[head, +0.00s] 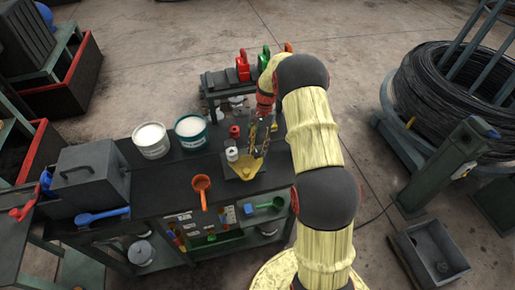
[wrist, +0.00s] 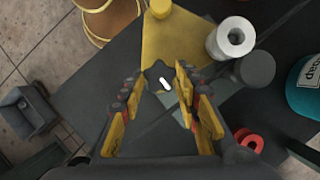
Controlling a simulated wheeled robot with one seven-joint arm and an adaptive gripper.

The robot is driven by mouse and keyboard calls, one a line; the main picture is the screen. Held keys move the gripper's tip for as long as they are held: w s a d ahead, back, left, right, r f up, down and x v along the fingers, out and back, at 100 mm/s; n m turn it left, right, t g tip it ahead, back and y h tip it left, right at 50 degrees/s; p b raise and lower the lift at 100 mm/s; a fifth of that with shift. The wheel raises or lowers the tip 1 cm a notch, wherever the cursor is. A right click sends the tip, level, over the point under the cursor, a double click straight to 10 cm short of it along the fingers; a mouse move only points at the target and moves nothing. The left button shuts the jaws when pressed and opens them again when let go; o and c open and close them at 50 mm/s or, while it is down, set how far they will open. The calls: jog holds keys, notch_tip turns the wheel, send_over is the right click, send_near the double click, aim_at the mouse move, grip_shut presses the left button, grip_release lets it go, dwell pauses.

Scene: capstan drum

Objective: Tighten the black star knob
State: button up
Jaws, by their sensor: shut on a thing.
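The black star knob (wrist: 158,73), with a white mark on it, shows in the wrist view between my fingertips at the edge of a yellow plate (wrist: 182,40). My gripper (wrist: 161,79) is shut on the knob, one yellow-and-black finger on each side. In the head view my gripper (head: 260,135) reaches down over the dark bench, by the yellow plate (head: 240,172). The knob cannot be made out there. The white mark is the only sign of how far the knob is turned.
A white roll (wrist: 231,38) stands close beside the plate, with a red ring-like part (wrist: 248,140) nearby. Two buckets, one white (head: 151,140) and one teal (head: 190,130), stand on the bench. A wire coil (head: 455,85) stands right.

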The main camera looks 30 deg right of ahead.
jog(key=shift+w, duration=0.1)
jog(key=o, duration=1.2)
jog(key=shift+c, duration=0.2)
jog(key=v, duration=1.2)
